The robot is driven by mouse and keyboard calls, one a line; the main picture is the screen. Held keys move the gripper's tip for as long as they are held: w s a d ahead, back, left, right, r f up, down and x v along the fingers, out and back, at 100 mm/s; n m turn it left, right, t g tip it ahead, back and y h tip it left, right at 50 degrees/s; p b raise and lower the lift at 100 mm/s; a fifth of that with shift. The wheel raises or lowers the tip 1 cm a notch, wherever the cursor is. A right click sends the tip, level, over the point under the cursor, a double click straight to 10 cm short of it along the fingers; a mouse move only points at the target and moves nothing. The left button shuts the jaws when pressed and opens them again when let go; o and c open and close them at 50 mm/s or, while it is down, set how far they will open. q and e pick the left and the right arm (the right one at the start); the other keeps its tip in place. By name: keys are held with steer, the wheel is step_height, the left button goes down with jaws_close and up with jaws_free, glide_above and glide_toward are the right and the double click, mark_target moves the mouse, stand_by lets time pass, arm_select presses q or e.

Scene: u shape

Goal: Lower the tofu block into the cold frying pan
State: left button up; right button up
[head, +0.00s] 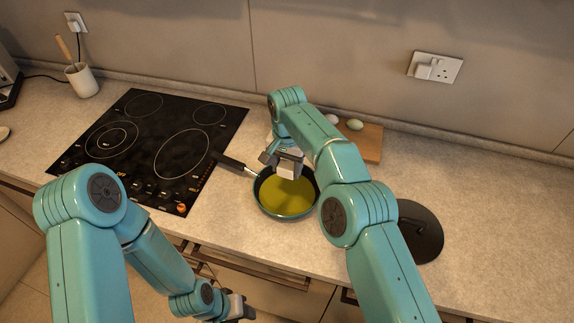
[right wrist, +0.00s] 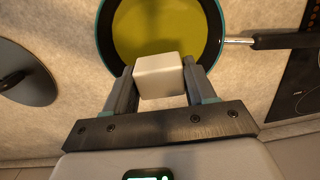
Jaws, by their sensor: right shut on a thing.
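The frying pan (head: 287,212) stands on the counter to the right of the hob, with yellow oil in it and its dark handle pointing up and left. My right gripper (head: 283,163) is over the far part of the pan, shut on the white tofu block (head: 287,169). I cannot tell the exact height of the block above the oil. My left gripper (head: 242,308) is low at the bottom, in front of the counter; its fingers are too unclear to judge.
A black hob (head: 140,160) lies to the left. A dark round lid (head: 418,232) lies right of the pan, partly behind my arm. A wooden board (head: 368,142) with eggs is behind. A utensil pot (head: 82,82) stands back left.

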steer(key=b, duration=0.2)
glide_above(287, 194)
steer(key=shift+w+f, duration=0.1)
steer(key=shift+f, duration=2.25)
steer(key=shift+f+b, duration=1.6)
steer(key=shift+f, duration=0.9)
steer(key=o, duration=1.1)
